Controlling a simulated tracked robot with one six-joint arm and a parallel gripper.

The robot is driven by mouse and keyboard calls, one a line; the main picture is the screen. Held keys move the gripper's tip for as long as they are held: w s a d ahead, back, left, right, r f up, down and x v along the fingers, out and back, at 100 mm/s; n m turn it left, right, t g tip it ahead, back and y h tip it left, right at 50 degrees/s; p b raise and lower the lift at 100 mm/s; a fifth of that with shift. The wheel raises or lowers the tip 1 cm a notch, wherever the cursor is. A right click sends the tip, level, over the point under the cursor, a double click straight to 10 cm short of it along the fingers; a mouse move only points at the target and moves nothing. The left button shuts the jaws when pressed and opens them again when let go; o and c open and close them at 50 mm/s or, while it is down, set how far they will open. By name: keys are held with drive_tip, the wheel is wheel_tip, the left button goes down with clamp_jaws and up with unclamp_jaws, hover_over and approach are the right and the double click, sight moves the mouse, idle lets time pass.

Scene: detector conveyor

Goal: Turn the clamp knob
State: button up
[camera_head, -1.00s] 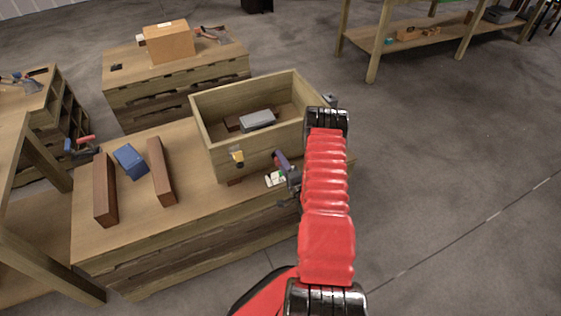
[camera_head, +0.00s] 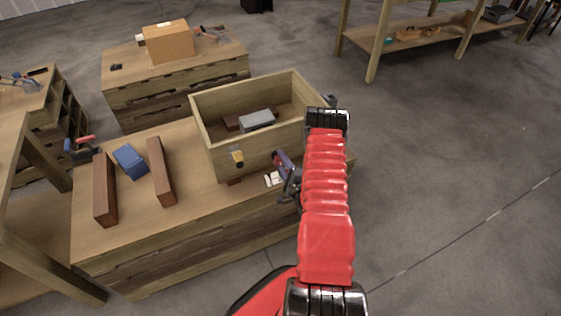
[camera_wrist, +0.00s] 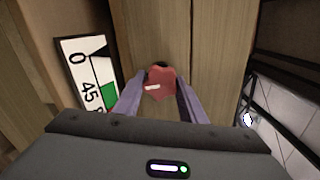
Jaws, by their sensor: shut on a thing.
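The red clamp knob (camera_wrist: 160,84) is in the middle of the wrist view, against a wooden face, with a short white mark on its left part. My gripper (camera_wrist: 159,80) has its two purple fingers on either side of the knob and is shut on it. A white scale card (camera_wrist: 86,75) with "0", "45" and a green patch lies to the left of the knob. In the head view, my gripper (camera_head: 284,163) is at the front right of the open wooden box; the knob is hidden there. The card (camera_head: 273,179) shows beside the fingers.
The wooden box (camera_head: 216,148) stands on a pallet-like bench and holds a grey block (camera_head: 257,121). Brown bars (camera_head: 104,190) and a blue block (camera_head: 130,161) lie left. Open floor is to the right.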

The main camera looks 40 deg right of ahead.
drive_tip(key=o, duration=0.7)
drive_tip(key=shift+s+d+f, duration=0.1)
drive_tip(key=shift+s+f, duration=0.05)
drive_tip(key=shift+f, duration=0.1)
drive_tip(key=o, duration=0.4)
drive_tip(key=shift+r, duration=0.15)
drive_tip(key=shift+c, duration=0.2)
drive_tip(key=v, duration=1.3)
drive_tip(key=shift+s+a, duration=0.25)
